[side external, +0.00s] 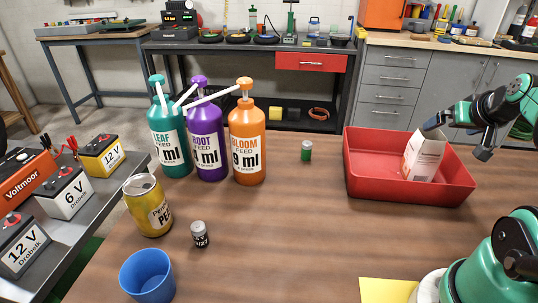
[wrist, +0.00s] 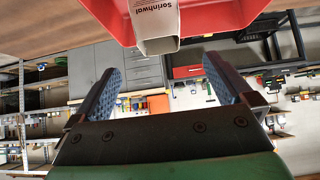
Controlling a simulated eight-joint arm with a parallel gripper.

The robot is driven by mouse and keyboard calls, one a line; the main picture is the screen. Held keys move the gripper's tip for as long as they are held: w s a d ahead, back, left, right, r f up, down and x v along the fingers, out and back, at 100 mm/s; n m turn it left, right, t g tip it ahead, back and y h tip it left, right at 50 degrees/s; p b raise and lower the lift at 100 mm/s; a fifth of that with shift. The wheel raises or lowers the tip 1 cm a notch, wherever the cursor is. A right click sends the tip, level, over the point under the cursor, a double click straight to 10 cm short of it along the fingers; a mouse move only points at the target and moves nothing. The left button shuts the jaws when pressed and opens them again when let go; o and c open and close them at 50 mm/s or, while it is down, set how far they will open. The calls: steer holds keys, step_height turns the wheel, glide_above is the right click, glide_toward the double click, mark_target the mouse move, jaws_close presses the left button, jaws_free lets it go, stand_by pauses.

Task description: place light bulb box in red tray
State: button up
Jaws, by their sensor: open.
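The red tray (side external: 365,180) stands on the wooden table at the right, and part of it shows at the top of the wrist view (wrist: 236,17). The light bulb box (side external: 423,158), white with an orange mark, stands inside the tray, slightly tilted, near its right side. Its printed side shows in the wrist view (wrist: 156,20). My gripper (side external: 458,139) is open and empty, beside the upper right of the box and above the tray's right edge. In the wrist view the open fingers (wrist: 162,66) point toward the box, which lies beyond them. The box's underside is hidden.
Teal, purple (side external: 207,145) and orange (side external: 247,145) pump bottles stand left of the tray. A small green container (side external: 306,151), yellow can (side external: 149,205), small dark jar (side external: 200,234) and blue cup (side external: 148,276) are also on the table. The table's middle is clear.

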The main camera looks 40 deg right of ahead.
steer(key=w+a+n+y, duration=0.3)
steer(key=w+a+n, duration=0.1)
steer(key=a, duration=0.7)
steer(key=w+a+f+n+y, duration=0.1)
steer(key=w+a+n+y, duration=0.2)
steer(key=a, duration=0.8)
steer(key=shift+w+f+n+t, duration=0.3)
steer(key=shift+w+n, duration=0.45)
steer(key=shift+n, duration=0.25)
